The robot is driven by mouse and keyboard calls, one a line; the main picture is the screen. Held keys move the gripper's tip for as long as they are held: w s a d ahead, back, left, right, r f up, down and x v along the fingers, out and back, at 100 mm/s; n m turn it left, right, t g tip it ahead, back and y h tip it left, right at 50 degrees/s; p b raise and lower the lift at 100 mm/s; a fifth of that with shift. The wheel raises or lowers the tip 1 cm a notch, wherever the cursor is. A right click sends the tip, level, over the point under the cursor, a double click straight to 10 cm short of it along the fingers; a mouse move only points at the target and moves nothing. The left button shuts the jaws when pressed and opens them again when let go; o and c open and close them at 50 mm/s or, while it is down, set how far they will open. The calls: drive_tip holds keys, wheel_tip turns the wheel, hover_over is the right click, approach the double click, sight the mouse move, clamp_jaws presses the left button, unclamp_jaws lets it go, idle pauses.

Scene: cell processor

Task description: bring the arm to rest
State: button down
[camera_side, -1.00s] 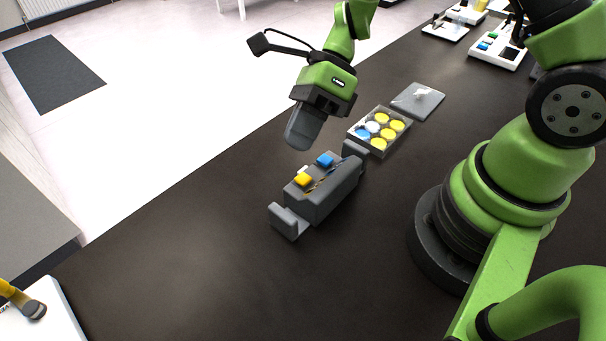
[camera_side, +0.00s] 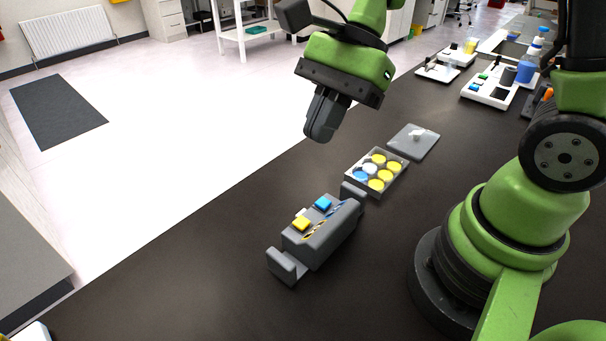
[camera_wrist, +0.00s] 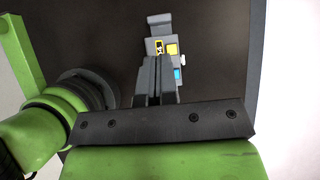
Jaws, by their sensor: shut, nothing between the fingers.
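My gripper (camera_side: 322,128) is shut and empty. In the side view it hangs in the air above and behind the grey processor block, apart from everything on the table. It also shows in the wrist view (camera_wrist: 157,60), where its fingers hide part of the grey block. The grey processor (camera_side: 331,246) stands on the dark table, with a yellow button (camera_side: 301,224), a blue button (camera_side: 323,203) and striped markings on it. In the wrist view the yellow button (camera_wrist: 172,48) and blue button (camera_wrist: 177,73) show beside my fingers.
A tray (camera_side: 357,187) with several yellow, blue and white round wells sits behind the processor. Its grey lid (camera_side: 414,141) lies farther back. White devices (camera_side: 491,90) and blue-capped bottles (camera_side: 526,68) stand at the far end.

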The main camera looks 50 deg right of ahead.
drive_tip(key=s+d+r+n+t+h, duration=0.4)
drive_tip(key=s+r+n, duration=0.4)
drive_tip(key=n, duration=0.5)
wheel_tip(320, 180, up, 2)
drive_tip(key=d+t, duration=0.1)
drive_tip(key=t, duration=0.1)
drive_tip(key=shift+s+d+n+t+h, duration=0.2)
drive_tip(key=shift+s+n+t+h, duration=0.1)
drive_tip(key=shift+s+t+h, duration=0.1)
